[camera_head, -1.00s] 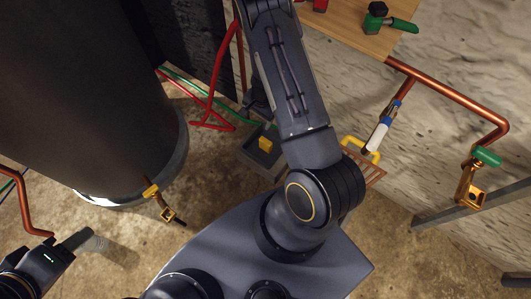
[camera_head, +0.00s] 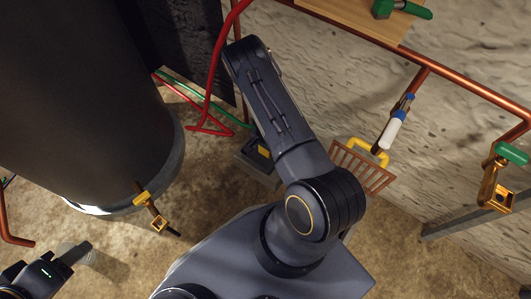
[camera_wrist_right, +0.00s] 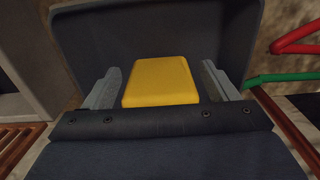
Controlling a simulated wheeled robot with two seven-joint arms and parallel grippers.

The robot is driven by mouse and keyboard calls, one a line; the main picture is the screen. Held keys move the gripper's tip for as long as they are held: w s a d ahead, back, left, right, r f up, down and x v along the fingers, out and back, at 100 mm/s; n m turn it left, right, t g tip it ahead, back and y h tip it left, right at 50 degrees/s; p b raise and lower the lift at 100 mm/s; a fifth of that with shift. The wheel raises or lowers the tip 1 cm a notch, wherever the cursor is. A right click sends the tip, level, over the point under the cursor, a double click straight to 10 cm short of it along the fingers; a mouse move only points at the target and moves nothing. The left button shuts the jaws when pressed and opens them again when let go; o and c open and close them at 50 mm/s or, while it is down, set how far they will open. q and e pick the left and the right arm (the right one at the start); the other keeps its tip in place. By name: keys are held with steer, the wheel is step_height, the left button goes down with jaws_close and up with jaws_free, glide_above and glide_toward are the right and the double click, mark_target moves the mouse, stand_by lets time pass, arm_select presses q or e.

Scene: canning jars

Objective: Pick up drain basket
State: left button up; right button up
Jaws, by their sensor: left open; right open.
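A slatted brown basket (camera_head: 362,166) with a yellow handle (camera_head: 368,152) stands by the stone wall, right of my right arm in the head view; it looks like the drain basket. Brown slats also show at the lower left of the right wrist view (camera_wrist_right: 14,140). My right gripper (camera_wrist_right: 165,85) is open, its grey fingers on either side of a yellow block (camera_wrist_right: 160,82) on a dark grey piece (camera_wrist_right: 95,40). I cannot tell if they touch it. In the head view the right hand is mostly hidden behind its arm. My left gripper (camera_head: 80,252) is open and empty at the lower left.
A large dark tank (camera_head: 90,100) fills the left, with a brass tap (camera_head: 150,205) low on its side. Copper pipes with a green-handled valve (camera_head: 512,153) run along the right wall. A wooden board (camera_head: 340,18) is at the top. Some concrete floor is clear.

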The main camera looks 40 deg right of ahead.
steer(key=c, duration=1.1)
steer(key=shift+r, duration=0.1)
steer(key=shift+r+p, duration=0.35)
steer(key=shift+r, duration=0.15)
step_height(320, 180, up, 2)
steer(key=shift+r+p, duration=0.25)
steer(key=shift+p, duration=0.3)
steer(key=s+a+r+p, duration=0.1)
steer(key=s+a+r, duration=0.1)
steer(key=a+r, duration=0.1)
steer(key=s+a+r+p, duration=0.1)
steer(key=s+a+r, duration=0.2)
steer(key=a, duration=0.1)
steer(key=s+a+r+p, duration=0.1)
steer(key=s+a+r, duration=0.2)
steer(key=a, duration=0.1)
steer(key=shift+s+r, duration=0.2)
steer(key=shift+s, duration=0.05)
